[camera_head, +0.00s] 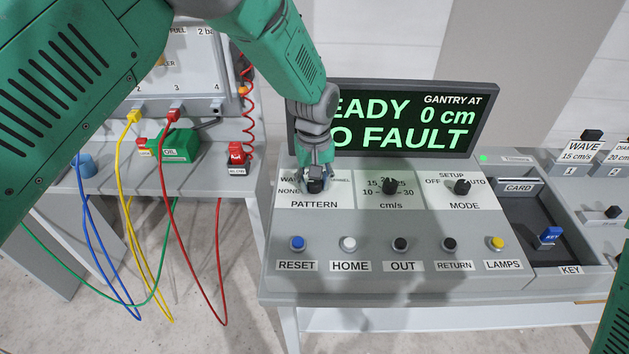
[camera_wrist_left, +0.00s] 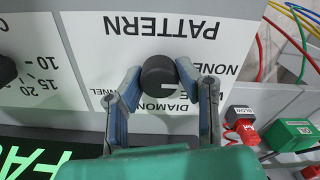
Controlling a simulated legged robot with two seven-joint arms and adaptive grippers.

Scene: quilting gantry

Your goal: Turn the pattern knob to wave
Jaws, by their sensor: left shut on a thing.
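The pattern knob (camera_head: 316,186) is a round black knob on a white plate labelled PATTERN, at the left end of the grey console. My left gripper (camera_head: 316,172) comes down on it from above and covers much of the plate. In the left wrist view the knob (camera_wrist_left: 158,76) sits between the two blue-padded fingers of my left gripper (camera_wrist_left: 160,92), which are shut on it. NONE, DIAMOND and part of CHANNEL can be read around it. The wave mark is partly covered, and the knob's pointer cannot be made out. My right gripper is not in view.
The speed knob (camera_head: 389,186) and mode knob (camera_head: 462,187) stand to the right. Several push buttons line the console front. The screen (camera_head: 400,120) behind reads 0 cm and a partly covered NO FAULT. A blue key (camera_head: 549,236) lies in the right tray. Coloured hoses hang at left.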

